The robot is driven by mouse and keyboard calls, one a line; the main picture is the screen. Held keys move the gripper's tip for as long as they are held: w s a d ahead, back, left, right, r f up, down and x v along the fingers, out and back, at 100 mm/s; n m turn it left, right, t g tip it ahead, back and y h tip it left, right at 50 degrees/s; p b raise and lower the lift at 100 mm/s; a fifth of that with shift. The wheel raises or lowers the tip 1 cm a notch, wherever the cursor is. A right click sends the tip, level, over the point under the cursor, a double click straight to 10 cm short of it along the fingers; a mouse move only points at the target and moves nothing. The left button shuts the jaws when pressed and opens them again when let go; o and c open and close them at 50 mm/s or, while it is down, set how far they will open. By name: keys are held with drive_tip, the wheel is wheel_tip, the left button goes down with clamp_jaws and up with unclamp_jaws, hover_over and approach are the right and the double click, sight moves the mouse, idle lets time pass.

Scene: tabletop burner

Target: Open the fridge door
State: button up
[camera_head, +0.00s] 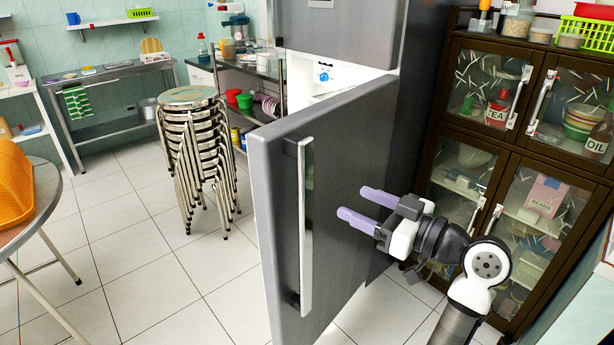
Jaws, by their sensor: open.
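The fridge door (343,200) is a grey lower door that stands ajar, swung out toward me. Its long silver vertical handle (306,230) faces left. Part of the white interior (338,78) shows above the door's top edge, with a small blue dial. The closed upper door (340,30) is above it. My gripper (362,204) is to the right of the handle, in front of the lower door's outer face. Its two purple fingers are apart with nothing between them, pointing left. I cannot tell whether they touch the door.
A dark glass-fronted cabinet (519,130) stands close on the right, near my arm. A stack of stools (200,150) and a steel rack (262,72) stand behind the door to the left. A round table (45,200) with an orange basket (14,188) is at far left. Tiled floor between is clear.

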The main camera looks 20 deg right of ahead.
sight(309, 182)
drive_tip(key=p+x, duration=0.3)
drive_tip(key=x, duration=1)
drive_tip(key=shift+a, duration=0.1)
clamp_jaws()
